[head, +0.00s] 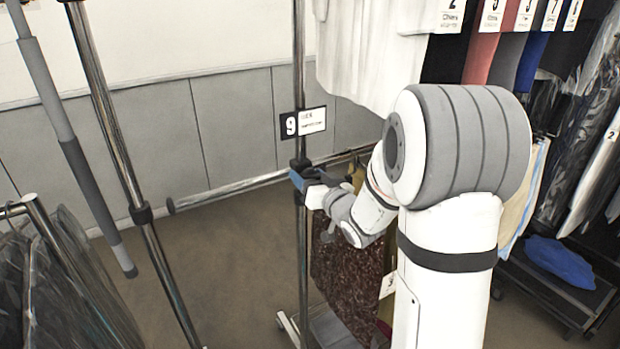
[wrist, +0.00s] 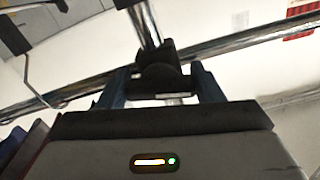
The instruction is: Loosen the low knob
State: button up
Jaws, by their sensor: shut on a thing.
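The low knob is a black piece (wrist: 160,78) at a black collar on a chrome upright, where a horizontal rail crosses. In the wrist view it sits between the two blue fingers of my gripper (wrist: 157,88), which is shut on it. In the head view my gripper (head: 305,180) is at the chrome upright (head: 299,80), just below the black collar (head: 300,163). The knob itself is mostly hidden there by the fingers and wrist.
A number 9 sign (head: 303,123) hangs on the upright above my gripper. A horizontal rail (head: 235,189) runs left from the collar. Another chrome post (head: 115,130) stands left. Hanging clothes (head: 345,265) are close below and right. Open floor (head: 225,265) lies between the posts.

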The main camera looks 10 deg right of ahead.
jog(key=n+b, duration=0.1)
jog(key=b, duration=0.2)
jog(key=shift+f+n, duration=0.25)
jog(key=shift+n, duration=0.15)
jog(key=shift+r+n+b, duration=0.25)
jog(key=shift+n+b, duration=0.35)
jog(key=shift+b, duration=0.15)
jog(key=o, duration=1)
jog(key=v, duration=0.7)
jog(key=shift+s+d+b, duration=0.1)
jog(key=shift+s+b, duration=0.2)
jog(key=shift+s, duration=0.1)
jog(key=shift+d, duration=0.1)
